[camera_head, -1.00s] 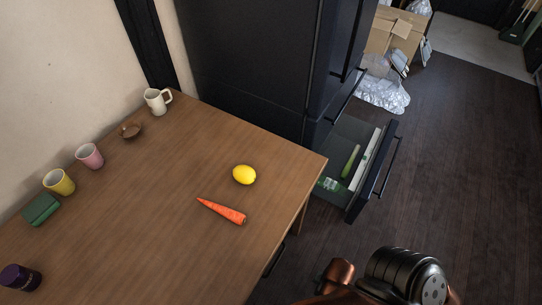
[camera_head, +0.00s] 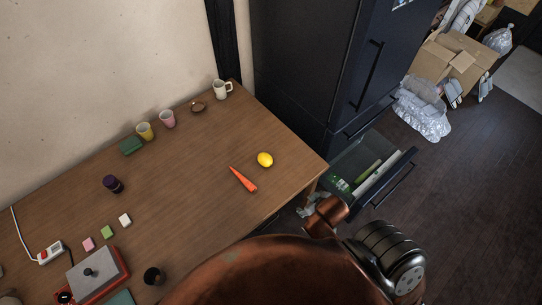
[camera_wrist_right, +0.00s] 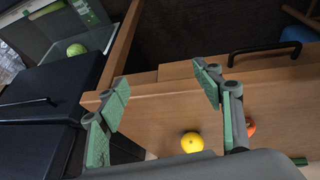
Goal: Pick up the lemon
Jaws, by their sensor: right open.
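The yellow lemon (camera_head: 265,159) lies on the wooden table (camera_head: 190,190) near its right end, just beyond the carrot. In the right wrist view the lemon (camera_wrist_right: 191,142) shows low in the picture, between the two fingers but apart from them. My right gripper (camera_wrist_right: 162,84) is open and empty, its green-padded fingers spread over the table's edge. In the head view, my copper-coloured right arm fills the bottom and largely hides that gripper. My left gripper is not in view.
A carrot (camera_head: 243,180) lies close to the lemon. Mugs (camera_head: 221,90) and cups stand along the wall side. An open drawer (camera_head: 390,178) sticks out beside the table's right end, below the dark fridge (camera_head: 300,70). A cardboard box (camera_head: 452,58) stands on the floor behind.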

